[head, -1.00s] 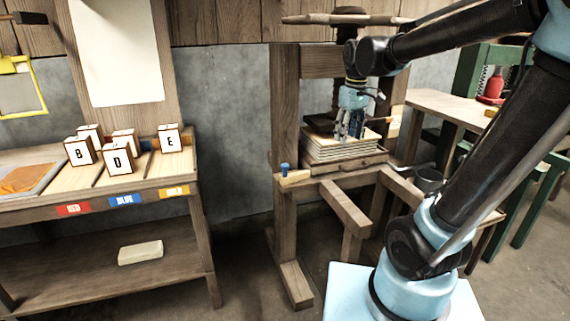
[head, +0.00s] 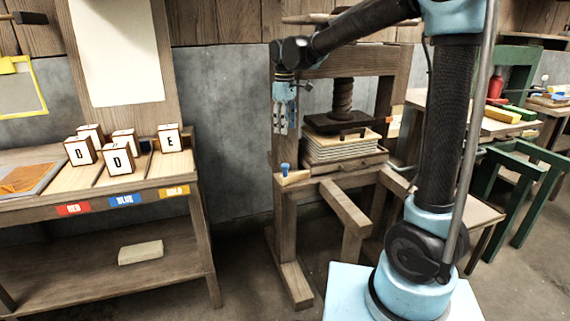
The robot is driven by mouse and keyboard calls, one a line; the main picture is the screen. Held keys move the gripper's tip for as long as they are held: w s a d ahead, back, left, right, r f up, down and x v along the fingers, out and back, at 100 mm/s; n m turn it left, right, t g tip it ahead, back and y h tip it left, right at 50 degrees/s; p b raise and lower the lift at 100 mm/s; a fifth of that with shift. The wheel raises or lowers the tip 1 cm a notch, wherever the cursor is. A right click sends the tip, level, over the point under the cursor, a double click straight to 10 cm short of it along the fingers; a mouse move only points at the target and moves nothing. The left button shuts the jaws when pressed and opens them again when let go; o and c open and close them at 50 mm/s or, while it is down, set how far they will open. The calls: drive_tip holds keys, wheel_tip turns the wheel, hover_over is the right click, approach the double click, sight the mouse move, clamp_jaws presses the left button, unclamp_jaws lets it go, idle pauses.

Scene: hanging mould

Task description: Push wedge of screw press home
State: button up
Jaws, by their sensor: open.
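The wooden screw press (head: 285,215) stands in the middle, with its dark screw (head: 342,98) above a dark platen (head: 340,122). A stack of pale sheets (head: 342,148) lies on its bed. A light wooden wedge (head: 296,178) with a blue knob (head: 285,169) sits at the left front corner of the press, beside the left post. Whether it touches the post is hard to tell. My gripper (head: 281,130) points down above the wedge, in front of the left post, open and empty, with a clear gap below the fingertips.
A table on the left bears lettered blocks (head: 119,158) and red, blue and gold labels. A pale block (head: 140,252) lies on its lower shelf. A green press (head: 515,80) and a bench with a red bottle (head: 495,86) stand right. Floor between table and press is clear.

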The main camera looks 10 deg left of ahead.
sight(285, 164)
wheel_tip(285, 164, down, 16)
drive_tip(key=shift+r, duration=0.2)
idle(0.4)
clamp_jaws()
